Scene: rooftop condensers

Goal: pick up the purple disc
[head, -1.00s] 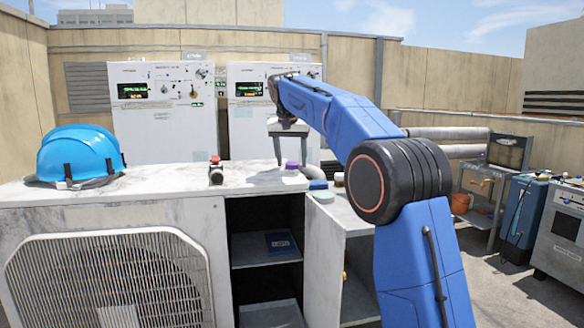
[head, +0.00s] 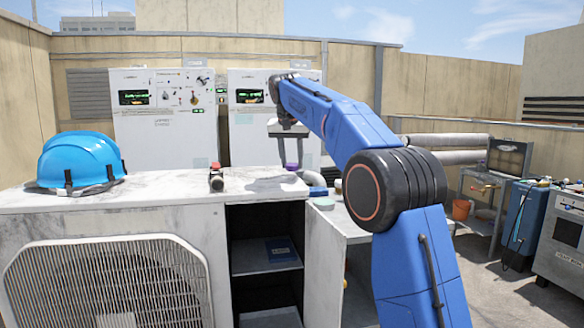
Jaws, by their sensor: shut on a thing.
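The purple disc (head: 292,167) is small and sits low between my fingertips, at the right part of the marble-look top (head: 155,186) of the condenser cabinet. My gripper (head: 291,157) points down from the end of my blue arm and is shut on the disc. I cannot tell whether the disc touches the top or is slightly above it. The arm hides part of the area behind and to the right.
A small red-and-black item (head: 216,178) stands left of my gripper. A blue block (head: 318,191) is to the right. Below is an open cabinet with a blue box (head: 281,249) on its shelf.

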